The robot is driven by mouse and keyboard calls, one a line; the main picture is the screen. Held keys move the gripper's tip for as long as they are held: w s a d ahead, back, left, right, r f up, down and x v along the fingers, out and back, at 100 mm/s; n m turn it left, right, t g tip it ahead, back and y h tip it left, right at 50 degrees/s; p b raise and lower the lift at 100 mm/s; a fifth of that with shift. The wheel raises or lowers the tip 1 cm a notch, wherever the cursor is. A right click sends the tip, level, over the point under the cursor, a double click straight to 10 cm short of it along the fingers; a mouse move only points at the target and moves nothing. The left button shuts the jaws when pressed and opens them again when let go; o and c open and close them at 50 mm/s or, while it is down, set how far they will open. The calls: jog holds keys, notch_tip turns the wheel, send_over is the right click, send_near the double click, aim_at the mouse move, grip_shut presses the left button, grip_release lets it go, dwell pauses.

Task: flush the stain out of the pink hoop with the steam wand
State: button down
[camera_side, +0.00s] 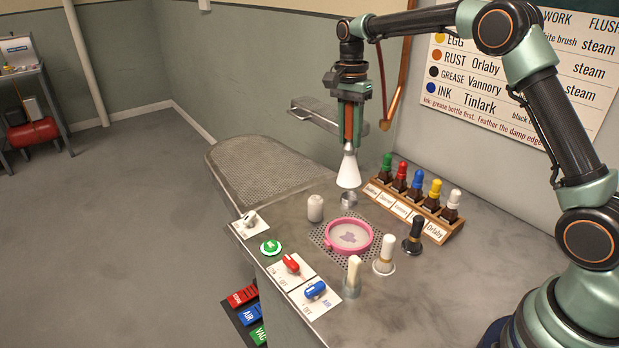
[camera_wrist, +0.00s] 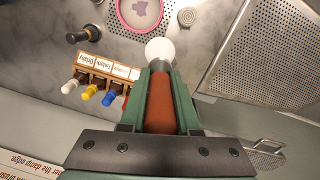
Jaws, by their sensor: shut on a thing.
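The pink hoop (camera_side: 349,236) lies on a perforated patch of the metal worktop. Pale cloth fills it, with a greyish-purple stain (camera_side: 350,237) near its middle. The hoop (camera_wrist: 121,22) and stain also show at the top of the wrist view. My gripper (camera_side: 350,128) is shut on the steam wand, which has a brown-orange grip (camera_wrist: 159,103) and a white flared nozzle (camera_side: 348,170). The wand hangs nozzle-down above a small round metal holder (camera_side: 348,199), behind the hoop, apart from the cloth. I cannot tell whether the nozzle touches the holder. No steam shows.
A wooden rack of capped bottles (camera_side: 415,205) stands right of the hoop. Red (camera_side: 291,263) and blue (camera_side: 315,290) levers line the front edge. A perforated board (camera_side: 270,165) extends behind.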

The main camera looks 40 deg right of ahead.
jog(key=shift+g, duration=0.7)
jog(key=shift+s+a+f, duration=1)
jog(key=shift+s+f, duration=0.05)
jog(key=shift+f, duration=0.95)
jog(key=shift+s+a+f, duration=1.05)
jog(key=shift+s+f, duration=0.05)
jog(key=shift+f, duration=0.85)
jog(key=shift+s+a+f, duration=1)
jog(key=shift+s+f, duration=0.05)
jog(key=shift+f, duration=0.95)
